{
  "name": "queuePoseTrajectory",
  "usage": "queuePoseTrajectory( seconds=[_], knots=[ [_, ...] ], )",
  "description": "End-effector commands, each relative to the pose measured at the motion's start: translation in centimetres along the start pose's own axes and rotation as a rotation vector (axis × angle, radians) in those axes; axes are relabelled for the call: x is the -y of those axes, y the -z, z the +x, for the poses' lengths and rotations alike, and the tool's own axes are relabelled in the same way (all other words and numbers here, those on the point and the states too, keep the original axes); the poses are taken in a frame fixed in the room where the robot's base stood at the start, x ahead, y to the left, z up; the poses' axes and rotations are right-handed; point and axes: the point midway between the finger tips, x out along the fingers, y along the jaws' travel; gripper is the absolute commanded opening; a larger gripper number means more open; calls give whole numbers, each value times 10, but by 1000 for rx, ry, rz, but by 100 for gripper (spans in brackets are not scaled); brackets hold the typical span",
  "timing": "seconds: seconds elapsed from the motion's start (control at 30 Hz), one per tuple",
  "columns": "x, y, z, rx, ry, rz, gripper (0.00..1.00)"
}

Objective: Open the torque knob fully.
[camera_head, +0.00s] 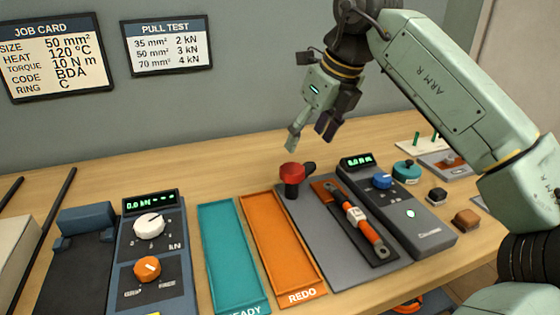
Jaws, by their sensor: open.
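A blue knob (382,181) sits on the dark grey box (407,215) at the right, below a small green display that seems to read 0.0 N m. I take it for the torque knob; its own label is too small to read. My gripper (308,138) is open and empty. It hangs in the air behind and left of the blue knob, above the back of the table, and touches nothing. The knob is in plain view.
A red-topped post (291,176) stands below my gripper. A torque wrench (355,213) with an orange handle lies beside the box. Teal (229,238) and orange (262,215) trays are left of it. A teal round piece (406,172) and small blocks lie right.

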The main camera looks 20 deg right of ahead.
Motion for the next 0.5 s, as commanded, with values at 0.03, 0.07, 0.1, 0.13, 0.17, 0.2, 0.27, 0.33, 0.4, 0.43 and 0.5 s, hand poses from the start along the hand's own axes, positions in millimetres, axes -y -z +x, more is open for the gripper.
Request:
queuePoseTrajectory(
  seconds=[0.03, 0.07, 0.1, 0.13, 0.17, 0.2, 0.27, 0.33, 0.4, 0.43, 0.5],
  knots=[
    [-1, 0, 8, -1, -4, -2, 64],
    [-1, -1, 13, 0, -4, -3, 64],
    [-1, -1, 21, 0, -4, -3, 64],
    [-1, -1, 27, -1, -5, -3, 64],
    [-2, -1, 33, 0, -6, -3, 64],
    [-2, -1, 40, 0, -5, -4, 64],
    [-2, -1, 52, 1, -6, -4, 64],
    [-2, -1, 64, 1, -6, -4, 64],
    [-2, -2, 75, 2, -6, -5, 64],
    [-2, -2, 79, 1, -5, -4, 64],
    [-2, -2, 87, 1, -6, -3, 64]
  ],
)
